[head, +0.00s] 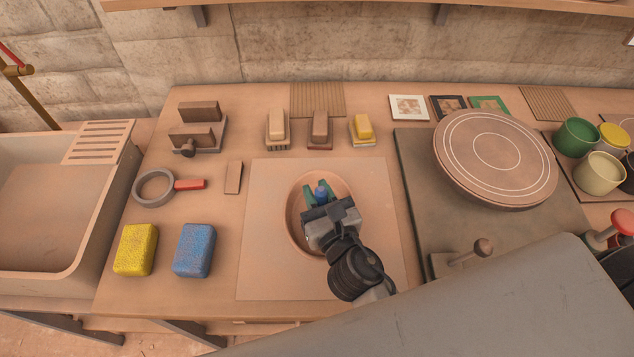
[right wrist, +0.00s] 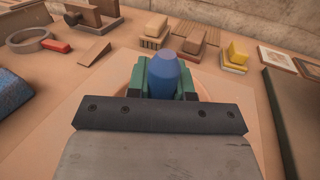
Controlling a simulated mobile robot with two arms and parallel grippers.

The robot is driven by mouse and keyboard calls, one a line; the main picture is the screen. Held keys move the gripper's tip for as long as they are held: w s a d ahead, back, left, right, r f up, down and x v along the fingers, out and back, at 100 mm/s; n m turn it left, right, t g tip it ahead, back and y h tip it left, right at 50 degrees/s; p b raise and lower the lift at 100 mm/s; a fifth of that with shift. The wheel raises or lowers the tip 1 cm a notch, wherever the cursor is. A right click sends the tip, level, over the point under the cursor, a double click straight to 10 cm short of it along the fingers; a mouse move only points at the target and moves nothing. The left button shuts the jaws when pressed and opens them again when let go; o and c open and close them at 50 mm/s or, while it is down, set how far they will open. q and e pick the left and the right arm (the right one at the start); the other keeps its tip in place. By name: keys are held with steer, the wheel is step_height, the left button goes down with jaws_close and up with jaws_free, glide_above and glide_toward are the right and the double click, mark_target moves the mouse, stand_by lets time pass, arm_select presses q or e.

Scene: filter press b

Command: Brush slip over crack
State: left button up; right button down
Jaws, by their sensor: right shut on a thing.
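My right gripper (head: 319,190) comes in from the lower right and is over a shallow terracotta bowl (head: 292,232) on a pale square board. Its green fingers are shut on a blue thing with a rounded end (head: 321,193). The blue thing also shows between the fingers in the right wrist view (right wrist: 166,75). I cannot tell whether it is a brush handle, as its lower part is hidden, nor whether it touches the bowl. The gripper hides much of the bowl, and I see no crack. My left gripper is not in view.
A yellow sponge (head: 136,249) and a blue sponge (head: 194,250) lie left of the board (head: 262,275). Several brushes or blocks stand behind it, including a yellow-topped one (head: 362,128). A round turntable (head: 497,150) and cups, one green (head: 576,138), are right. A sink (head: 118,205) is left.

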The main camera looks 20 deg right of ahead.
steer(key=shift+s+a+f+b, duration=0.1)
steer(key=shift+s+a+b, duration=0.15)
steer(key=shift+s, duration=0.4)
steer(key=shift+s+a+f+b, duration=0.1)
steer(key=shift+s+b, duration=0.1)
steer(key=shift+s, duration=0.45)
steer(key=shift+s+a+r, duration=0.15)
steer(key=shift+s, duration=0.4)
steer(key=shift+w+r+p, duration=0.1)
steer(key=shift+w+p, duration=0.3)
steer(key=shift+w, duration=0.1)
steer(key=shift+w+d+f+p, duration=0.1)
steer(key=shift+w+d+p, duration=0.15)
steer(key=shift+w, duration=0.35)
steer(key=shift+w+d+f+p, duration=0.1)
steer(key=shift+w+d+p, duration=0.15)
steer(key=shift+w, duration=0.35)
steer(key=shift+w+d+r+p, duration=0.1)
steer(key=shift+w+r+p, duration=0.05)
steer(key=shift+w+p, duration=0.35)
steer(key=shift+w+d+p, duration=0.15)
steer(key=shift+w+d, duration=0.05)
steer(key=shift+w, duration=0.4)
steer(key=shift+w+d+p, duration=0.15)
steer(key=shift+w, duration=0.4)
steer(key=shift+w+d+p, duration=0.2)
steer(key=shift+w+p, duration=0.15)
steer(key=shift+w, duration=0.3)
steer(key=shift+w+d, duration=0.25)
steer(key=shift+w, duration=0.8)
